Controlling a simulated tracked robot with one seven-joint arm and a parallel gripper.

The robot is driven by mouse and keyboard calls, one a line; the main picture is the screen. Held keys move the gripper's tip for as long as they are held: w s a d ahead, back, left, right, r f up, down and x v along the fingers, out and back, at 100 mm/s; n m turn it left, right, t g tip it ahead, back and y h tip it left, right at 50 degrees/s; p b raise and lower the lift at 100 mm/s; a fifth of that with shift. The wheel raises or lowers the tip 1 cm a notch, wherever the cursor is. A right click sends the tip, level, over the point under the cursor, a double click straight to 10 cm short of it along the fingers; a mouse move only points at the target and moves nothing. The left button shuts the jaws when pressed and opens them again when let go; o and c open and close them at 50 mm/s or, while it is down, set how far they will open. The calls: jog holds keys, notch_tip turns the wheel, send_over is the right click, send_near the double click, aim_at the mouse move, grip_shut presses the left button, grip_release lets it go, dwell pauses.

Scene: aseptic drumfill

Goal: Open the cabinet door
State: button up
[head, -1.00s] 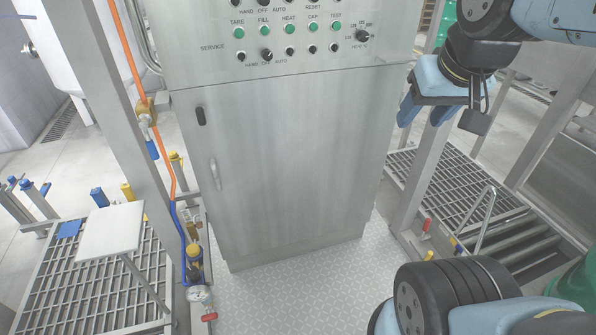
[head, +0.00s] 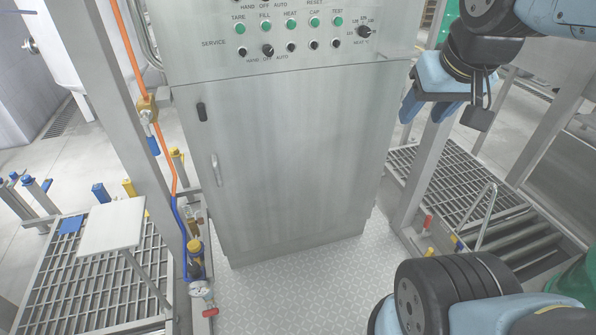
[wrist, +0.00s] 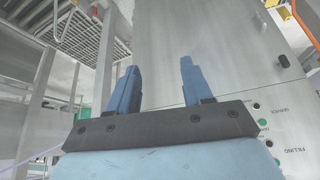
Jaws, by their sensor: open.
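The steel cabinet (head: 290,160) stands upright in the middle of the head view, its front door closed. A vertical bar handle (head: 215,170) is on the door's left side, with a small dark latch (head: 201,112) above it. My gripper (head: 421,112) is open and empty, to the right of the cabinet and away from the handle. In the wrist view the two blue fingers (wrist: 157,88) are spread apart, with the cabinet front (wrist: 215,50) behind them and the dark latch (wrist: 284,61) at the upper right.
A control panel (head: 290,35) with green buttons is above the door. A post with an orange hose (head: 130,60) and valves (head: 195,250) stands close on the left. Gratings (head: 460,190) and a steel post (head: 420,170) are on the right. The patterned floor (head: 300,290) in front is clear.

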jog(key=shift+c, duration=0.2)
jog(key=w+a+f+n+t, duration=0.1)
jog(key=w+a+f+n, duration=0.15)
jog(key=w, duration=0.75)
jog(key=w+a+f+n+t, duration=0.1)
jog(key=w+a+f+n, duration=0.15)
jog(key=w, duration=0.65)
jog(key=w+a+f+n+t+y, duration=0.2)
jog(key=w+a+f+n+y, duration=0.1)
jog(key=w+a+f, duration=0.75)
jog(key=n+t+y, duration=0.1)
jog(key=t+y, duration=0.2)
jog(key=y, duration=0.7)
send_near(220, 183)
notch_tip(220, 183, up, 3)
jog(key=s+d, duration=0.1)
jog(key=d, duration=0.2)
jog(key=x, duration=1.3)
jog(key=shift+a+r, duration=0.1)
jog(key=shift+a, duration=0.45)
jog(key=shift+c, duration=0.4)
